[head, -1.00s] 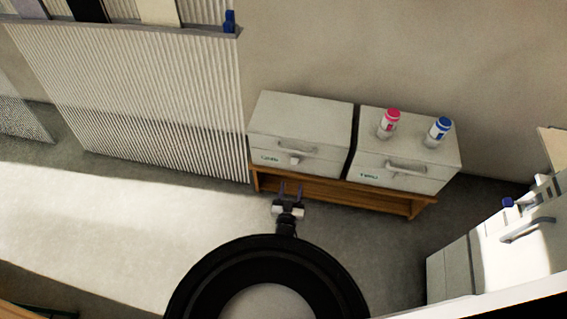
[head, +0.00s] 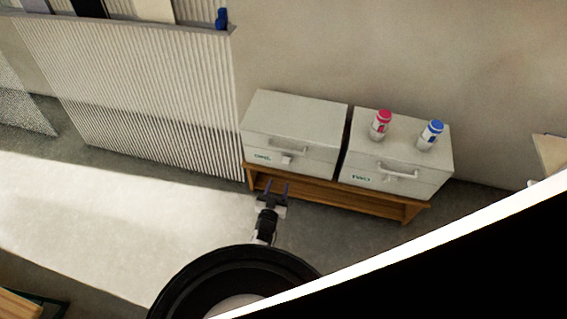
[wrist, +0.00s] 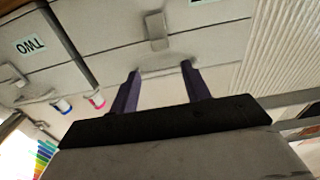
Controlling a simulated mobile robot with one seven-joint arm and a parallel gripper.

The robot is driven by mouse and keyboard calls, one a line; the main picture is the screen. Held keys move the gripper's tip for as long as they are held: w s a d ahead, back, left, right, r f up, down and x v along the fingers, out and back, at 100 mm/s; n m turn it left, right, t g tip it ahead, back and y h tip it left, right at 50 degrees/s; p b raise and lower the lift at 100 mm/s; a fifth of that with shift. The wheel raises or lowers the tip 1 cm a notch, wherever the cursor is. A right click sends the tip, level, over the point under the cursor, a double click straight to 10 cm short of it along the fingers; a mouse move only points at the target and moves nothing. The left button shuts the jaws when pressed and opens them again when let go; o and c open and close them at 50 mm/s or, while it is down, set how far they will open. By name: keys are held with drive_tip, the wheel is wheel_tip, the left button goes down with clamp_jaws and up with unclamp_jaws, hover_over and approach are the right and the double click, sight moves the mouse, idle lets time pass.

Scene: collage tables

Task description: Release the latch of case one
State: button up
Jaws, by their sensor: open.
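Case one (head: 297,112) is a pale grey box with a green label on its front, at the left end of a low wooden bench. Its small light latch (head: 287,160) sits on the front below the handle (head: 288,148); the lid looks shut. In the wrist view, which is turned upside down, the latch (wrist: 156,30) shows beyond the fingertips and a little left of centre. My gripper (head: 277,187) is open and empty, in front of and below the latch in the head view. Its two dark purple fingers (wrist: 160,70) appear apart from the latch.
Case two (head: 400,180) stands to the right with a narrow gap between. A red-capped bottle (head: 380,126) and a blue-capped bottle (head: 431,135) stand on it. The wooden bench (head: 330,195) is under both. A ribbed panel (head: 130,90) stands to the left.

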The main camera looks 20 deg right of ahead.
drive_tip(key=b+x, duration=0.3)
drive_tip(key=x, duration=0.2)
drive_tip(key=b+x, duration=0.3)
drive_tip(key=x, duration=0.3)
drive_tip(key=shift+f+b, duration=0.2)
drive_tip(key=shift+b, duration=0.1)
drive_tip(key=shift+w+d+r, duration=0.2)
drive_tip(key=shift+w+d, duration=0.15)
drive_tip(key=shift+w, duration=0.1)
drive_tip(key=shift+c, duration=0.2)
drive_tip(key=c, duration=0.8)
drive_tip(key=b, duration=0.2)
drive_tip(key=shift+s+f+b, duration=0.15)
drive_tip(key=shift+f+b, duration=0.15)
drive_tip(key=shift+f, duration=0.1)
drive_tip(key=shift+s+a+t+h+b, duration=0.15)
drive_tip(key=shift+t+h+b, duration=0.3)
drive_tip(key=shift+b, duration=0.45)
drive_tip(key=shift+r, duration=0.15)
